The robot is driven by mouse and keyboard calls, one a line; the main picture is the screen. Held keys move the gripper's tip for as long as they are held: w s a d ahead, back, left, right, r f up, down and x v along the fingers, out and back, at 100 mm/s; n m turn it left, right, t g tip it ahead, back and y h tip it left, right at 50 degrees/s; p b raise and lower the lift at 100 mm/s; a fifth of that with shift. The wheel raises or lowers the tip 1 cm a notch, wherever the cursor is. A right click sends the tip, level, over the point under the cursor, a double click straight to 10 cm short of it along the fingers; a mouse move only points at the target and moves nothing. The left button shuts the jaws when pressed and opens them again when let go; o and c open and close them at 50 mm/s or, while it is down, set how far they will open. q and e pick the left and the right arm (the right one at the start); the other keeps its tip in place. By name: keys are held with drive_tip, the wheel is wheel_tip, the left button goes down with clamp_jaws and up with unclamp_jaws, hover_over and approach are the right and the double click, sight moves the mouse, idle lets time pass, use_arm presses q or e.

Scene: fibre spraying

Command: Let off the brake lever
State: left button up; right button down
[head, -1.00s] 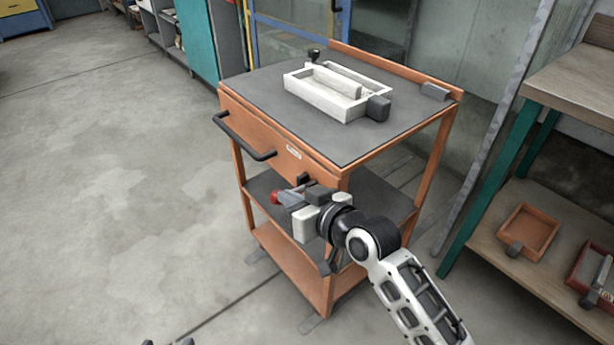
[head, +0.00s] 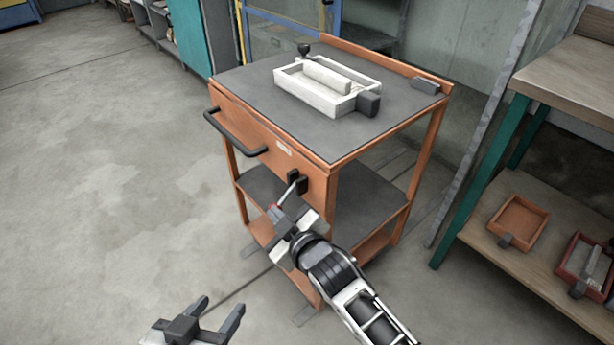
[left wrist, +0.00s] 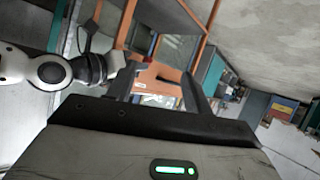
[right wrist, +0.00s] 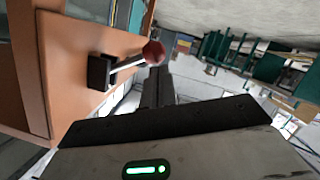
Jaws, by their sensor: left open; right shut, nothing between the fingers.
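The brake lever (head: 289,191) is a metal rod on a black bracket (head: 297,182) on the orange cart's front panel. It slopes down and left to a red knob, mostly hidden behind my right gripper in the head view. In the right wrist view the lever (right wrist: 124,68) and red knob (right wrist: 153,53) show clearly. My right gripper (head: 284,212) is shut and empty, its fingertips (right wrist: 156,70) close to the knob; whether they touch it I cannot tell. My left gripper (head: 219,308) is open and empty, low in front of the cart.
The orange cart (head: 262,125) has a black push handle (head: 235,135) left of the lever. A white tray (head: 315,97) sits on its grey top. A workbench with a lower shelf (head: 540,255) stands at right. The floor at left is clear.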

use_arm(q)
drive_tip(key=shift+s+d+f, duration=0.2)
drive_tip(key=shift+f, duration=0.1)
use_arm(e)
drive_tip(key=shift+f, duration=0.2)
use_arm(q)
drive_tip(key=r+p, duration=0.1)
drive_tip(key=p, duration=0.1)
drive_tip(key=shift+w+r+g+p, duration=0.1)
drive_tip(key=shift+w+g+p, duration=0.05)
drive_tip(key=shift+g+p, duration=0.2)
use_arm(e)
drive_tip(key=v, duration=1.6)
use_arm(q)
drive_tip(key=shift+a, duration=0.1)
use_arm(e)
drive_tip(key=shift+s, duration=0.1)
